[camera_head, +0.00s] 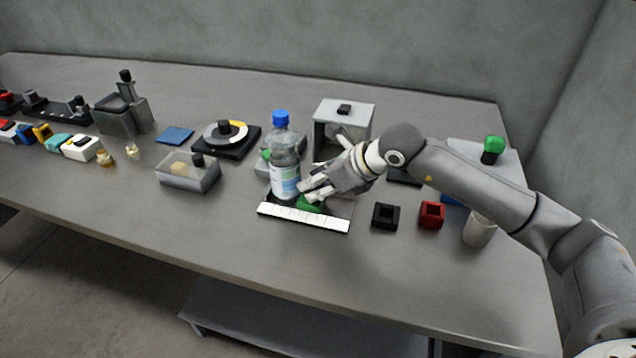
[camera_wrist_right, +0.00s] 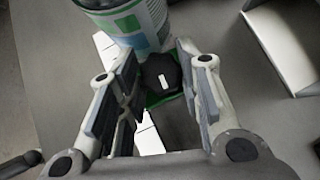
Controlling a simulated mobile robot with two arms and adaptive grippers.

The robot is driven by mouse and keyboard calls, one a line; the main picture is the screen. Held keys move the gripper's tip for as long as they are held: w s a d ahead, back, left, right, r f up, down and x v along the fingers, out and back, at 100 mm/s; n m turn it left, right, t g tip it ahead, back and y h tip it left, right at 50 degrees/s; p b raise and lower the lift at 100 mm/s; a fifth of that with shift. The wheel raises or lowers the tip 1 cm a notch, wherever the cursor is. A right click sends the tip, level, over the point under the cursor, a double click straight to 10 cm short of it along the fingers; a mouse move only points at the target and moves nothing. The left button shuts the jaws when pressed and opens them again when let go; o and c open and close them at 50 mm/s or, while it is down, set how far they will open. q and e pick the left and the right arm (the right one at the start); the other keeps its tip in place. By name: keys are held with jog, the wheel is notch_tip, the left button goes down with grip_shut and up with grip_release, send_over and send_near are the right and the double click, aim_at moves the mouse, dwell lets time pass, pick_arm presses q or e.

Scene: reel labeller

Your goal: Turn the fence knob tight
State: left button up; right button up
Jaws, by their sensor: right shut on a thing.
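The fence knob (camera_wrist_right: 160,74) shows in the right wrist view as a dark, rounded knob with a white mark on top, above a green block (camera_wrist_right: 153,98). The green block (camera_head: 308,203) also shows in the head view, behind a white marked strip (camera_head: 303,219). My right gripper (camera_head: 309,192) is low over the block, and its fingers hide the knob in the head view. In the wrist view my right gripper (camera_wrist_right: 161,84) has a finger on each side of the knob and is shut on it. My left gripper is not in view.
A clear bottle (camera_head: 284,165) with a blue cap stands upright just left of my right gripper. A grey open-fronted box (camera_head: 344,108) stands behind it. A black square holder (camera_head: 386,216) and a red one (camera_head: 432,214) are to the right. The front table area is clear.

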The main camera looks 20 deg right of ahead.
dwell(0.3)
jog(key=o, duration=1)
jog(key=v, duration=1.2)
